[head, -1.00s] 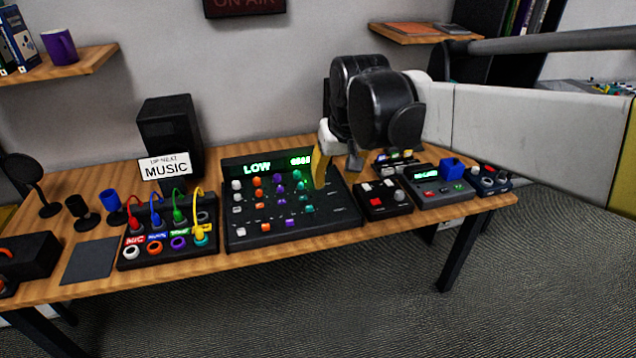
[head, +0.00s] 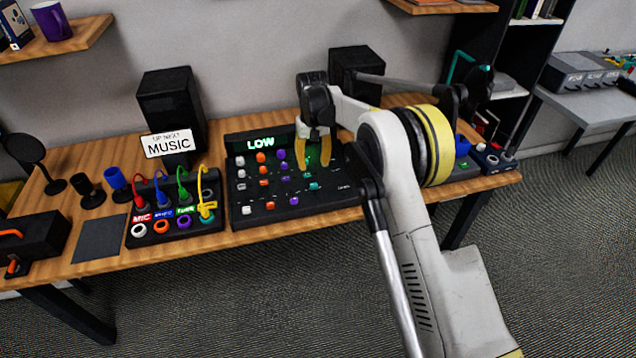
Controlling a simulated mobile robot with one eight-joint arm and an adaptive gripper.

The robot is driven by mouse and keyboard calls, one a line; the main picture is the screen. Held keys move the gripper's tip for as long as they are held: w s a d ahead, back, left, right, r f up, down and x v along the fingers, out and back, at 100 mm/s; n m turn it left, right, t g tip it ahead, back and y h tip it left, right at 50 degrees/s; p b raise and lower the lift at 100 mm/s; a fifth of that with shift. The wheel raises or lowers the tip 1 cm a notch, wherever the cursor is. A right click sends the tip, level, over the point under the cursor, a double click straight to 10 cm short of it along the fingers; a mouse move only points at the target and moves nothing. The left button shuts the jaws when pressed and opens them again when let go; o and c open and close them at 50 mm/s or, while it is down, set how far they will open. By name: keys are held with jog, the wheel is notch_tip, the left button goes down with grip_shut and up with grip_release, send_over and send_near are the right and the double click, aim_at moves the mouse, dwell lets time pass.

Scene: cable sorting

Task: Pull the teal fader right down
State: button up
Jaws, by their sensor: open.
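The black mixer (head: 340,200) stands on the table with a green "LOW" display. It has columns of white, orange, purple and teal caps. The teal fader (head: 313,186) is the lowest teal cap, at the right of the fader row. It sits higher up the panel than the white (head: 247,210), orange (head: 270,205) and purple (head: 293,201) faders. My gripper (head: 313,163) is open and empty, its yellow fingers pointing down over the teal column, just behind the teal fader.
A patch box (head: 130,230) with coloured cables stands left of the mixer. The "MUSIC" sign (head: 168,143) and a black speaker (head: 172,100) are behind it. A dark pad (head: 98,240) lies at the left.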

aim_at(314, 184)
notch_tip(314, 184, down, 10)
jog(key=b, duration=0.3)
jog(key=shift+r, duration=0.1)
